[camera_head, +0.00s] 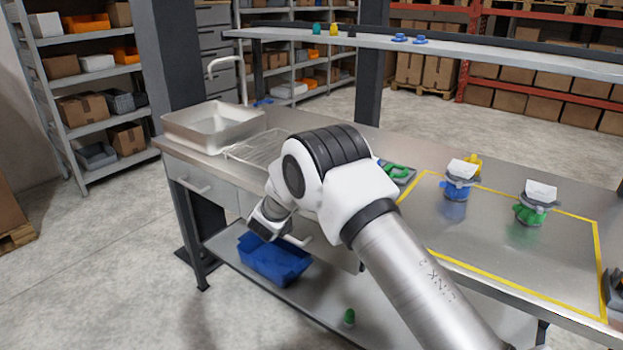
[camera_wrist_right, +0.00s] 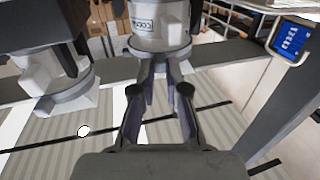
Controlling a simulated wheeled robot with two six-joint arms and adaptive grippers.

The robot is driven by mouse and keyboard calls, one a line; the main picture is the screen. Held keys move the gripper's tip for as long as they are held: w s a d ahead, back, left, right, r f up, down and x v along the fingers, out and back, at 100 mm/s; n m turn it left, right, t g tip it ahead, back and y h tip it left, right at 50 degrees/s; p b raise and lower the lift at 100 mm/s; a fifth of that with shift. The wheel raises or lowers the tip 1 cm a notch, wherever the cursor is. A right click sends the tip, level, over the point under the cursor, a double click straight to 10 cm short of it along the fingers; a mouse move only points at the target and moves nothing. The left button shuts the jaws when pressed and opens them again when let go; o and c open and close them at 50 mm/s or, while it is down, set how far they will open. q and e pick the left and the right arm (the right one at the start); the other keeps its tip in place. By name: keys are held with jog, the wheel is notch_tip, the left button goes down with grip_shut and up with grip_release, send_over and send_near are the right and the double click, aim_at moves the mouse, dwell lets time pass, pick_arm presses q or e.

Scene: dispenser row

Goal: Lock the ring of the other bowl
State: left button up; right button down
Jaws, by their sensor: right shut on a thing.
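Two bowls stand in the yellow frame in the head view: a blue bowl (camera_head: 456,191) and a green bowl (camera_head: 530,217). Each has a grey ring and a white piece on top; I cannot tell if the rings are locked. My right gripper (camera_wrist_right: 163,68) shows in the right wrist view, shut on a pale grey part below a white cylinder (camera_wrist_right: 158,18) with a printed label. I cannot tell whether this part is a ring. A similar grey-white unit (camera_wrist_right: 58,82) stands at left there. My left gripper is not in view.
One arm of mine crosses the head view's middle and hides part of the bench. A sink (camera_head: 180,132), a blue bin (camera_head: 272,262) on the lower shelf and a raised shelf (camera_head: 480,50) are around. A blue sign (camera_wrist_right: 291,40) and grey post are at right in the wrist view.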

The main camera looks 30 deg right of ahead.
jog(key=shift+w+a+m+g+h, duration=0.2)
jog(key=shift+w+m+g+h, duration=0.15)
jog(key=shift+m+g+h, duration=0.35)
jog(key=c, duration=1.4)
grip_release()
jog(key=shift+c, duration=0.2)
jog(key=v, duration=1.2)
jog(key=shift+r, duration=0.15)
